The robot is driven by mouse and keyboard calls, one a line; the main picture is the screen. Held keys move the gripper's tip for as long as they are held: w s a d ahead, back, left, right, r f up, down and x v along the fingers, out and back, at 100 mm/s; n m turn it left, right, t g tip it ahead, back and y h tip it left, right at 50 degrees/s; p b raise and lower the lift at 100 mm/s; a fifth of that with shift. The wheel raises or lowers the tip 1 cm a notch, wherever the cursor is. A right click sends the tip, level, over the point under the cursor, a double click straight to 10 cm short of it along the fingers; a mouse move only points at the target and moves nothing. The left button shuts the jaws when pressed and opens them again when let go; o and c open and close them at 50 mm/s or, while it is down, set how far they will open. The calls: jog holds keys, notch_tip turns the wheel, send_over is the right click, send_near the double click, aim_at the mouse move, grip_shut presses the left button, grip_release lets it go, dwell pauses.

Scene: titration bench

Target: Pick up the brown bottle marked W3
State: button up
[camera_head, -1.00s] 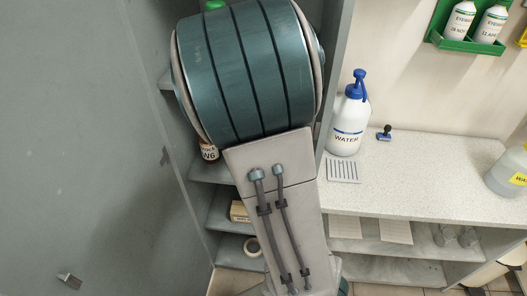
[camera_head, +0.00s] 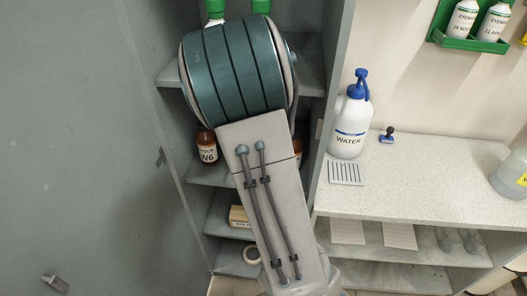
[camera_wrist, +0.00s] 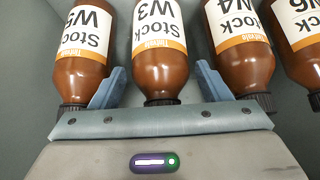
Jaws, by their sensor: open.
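The brown bottle marked W3 (camera_wrist: 158,68) stands in the middle of the wrist view, its white and orange label upside down and its dark cap toward my gripper. My gripper (camera_wrist: 158,84) is open, with one blue-grey finger on each side of the W3 bottle. The left finger lies in the gap beside the W5 bottle (camera_wrist: 80,65), the right one in the gap beside another brown bottle (camera_wrist: 240,55). I cannot tell whether the fingers touch any glass. In the head view my arm hides my gripper and the W3 bottle.
A fourth brown bottle (camera_wrist: 299,35) is cut off at the wrist view's right edge. A W6 bottle (camera_head: 207,148) shows left of my arm on the cabinet shelf. Green-capped bottles (camera_head: 214,10) stand above. The open cabinet door (camera_head: 80,130) is left; a water bottle (camera_head: 349,125) stands right.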

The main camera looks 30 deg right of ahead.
jog(key=shift+x, duration=1.2)
jog(key=c, duration=1.1)
jog(key=shift+r, duration=0.15)
